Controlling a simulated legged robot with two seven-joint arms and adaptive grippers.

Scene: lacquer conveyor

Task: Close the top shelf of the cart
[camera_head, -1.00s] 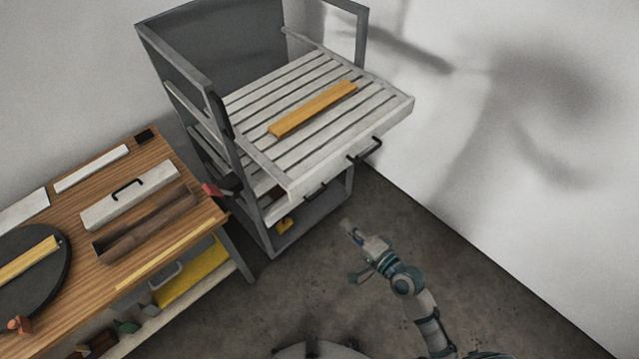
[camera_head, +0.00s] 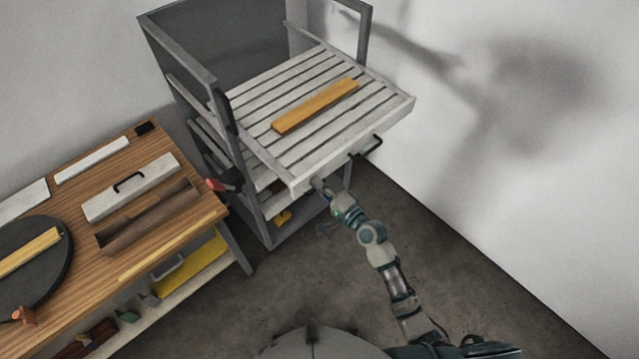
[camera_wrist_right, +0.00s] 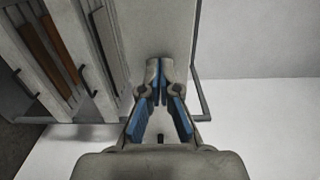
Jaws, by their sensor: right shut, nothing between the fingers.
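The grey cart (camera_head: 222,135) stands against the back wall. Its slatted top shelf (camera_head: 352,138) is pulled out toward me, with a black handle (camera_head: 374,146) on its front. A yellow-orange bar (camera_head: 315,106) lies across the slats. My right gripper (camera_head: 320,187) is shut and empty, just below the left part of the shelf's front edge; I cannot tell if it touches. In the right wrist view its closed fingertips (camera_wrist_right: 160,68) are in front of a pale grey panel (camera_wrist_right: 165,25). My left gripper is not in view.
Lower shelves with black handles (camera_wrist_right: 92,77) show in the right wrist view. A wooden workbench (camera_head: 160,225) stands left of the cart, bearing a round black disc (camera_head: 55,270) and a white handled box (camera_head: 130,188). Floor (camera_head: 270,285) is open in front; a white wall is right.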

